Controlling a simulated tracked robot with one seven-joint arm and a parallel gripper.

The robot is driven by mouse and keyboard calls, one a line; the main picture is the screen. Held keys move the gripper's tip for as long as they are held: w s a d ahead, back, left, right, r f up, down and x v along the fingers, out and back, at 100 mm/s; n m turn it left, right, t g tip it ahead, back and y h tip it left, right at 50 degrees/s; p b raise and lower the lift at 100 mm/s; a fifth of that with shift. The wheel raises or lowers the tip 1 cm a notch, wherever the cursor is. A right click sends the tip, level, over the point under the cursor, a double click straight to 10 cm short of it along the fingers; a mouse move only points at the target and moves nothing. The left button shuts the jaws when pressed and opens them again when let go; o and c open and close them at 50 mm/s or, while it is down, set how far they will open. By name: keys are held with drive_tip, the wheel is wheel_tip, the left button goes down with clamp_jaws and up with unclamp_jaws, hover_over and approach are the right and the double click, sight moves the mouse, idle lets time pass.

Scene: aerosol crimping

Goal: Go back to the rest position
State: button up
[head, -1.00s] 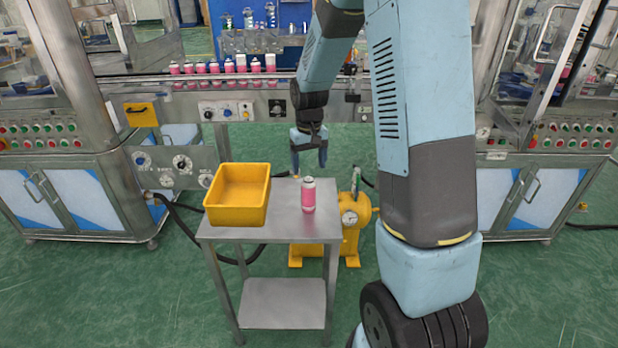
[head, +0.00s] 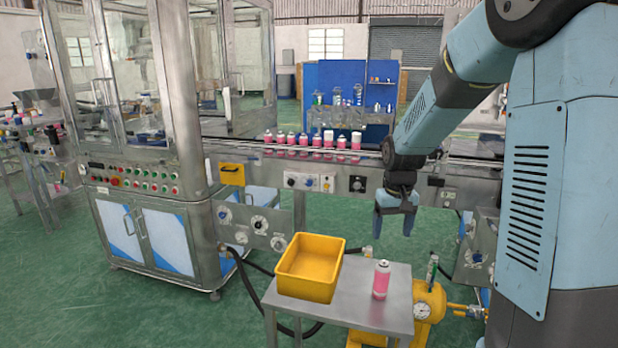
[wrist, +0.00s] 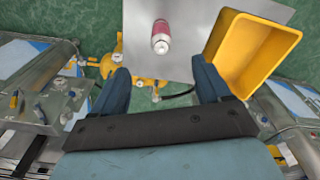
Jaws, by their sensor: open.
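My gripper (head: 395,222) is open and empty, pointing down in front of the conveyor, beyond the small metal table (head: 375,318). In the wrist view its two blue fingers (wrist: 163,88) are spread apart with nothing between them. A pink can with a silver top (head: 381,280) stands upright on the table, apart from the fingers. The can also shows in the wrist view (wrist: 161,38), above the gap between the fingers.
A yellow bin (head: 310,268) stands on the table's left side and looks empty. A yellow pump unit with a gauge (head: 428,303) is beside the table. Several pink cans (head: 315,141) line the conveyor (head: 330,158). A cabinet machine (head: 150,190) stands left; green floor is clear in front of it.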

drive_tip(key=s+r+t, duration=0.2)
drive_tip(key=s+r, duration=0.5)
drive_tip(key=s, duration=0.6)
drive_tip(key=s+r+t, duration=0.2)
drive_tip(key=s+r, duration=0.6)
drive_tip(key=s, duration=0.4)
drive_tip(key=shift+s+a+r+m+t, duration=0.15)
drive_tip(key=shift+s+r+m+t, duration=0.15)
drive_tip(key=shift+s+t, duration=0.1)
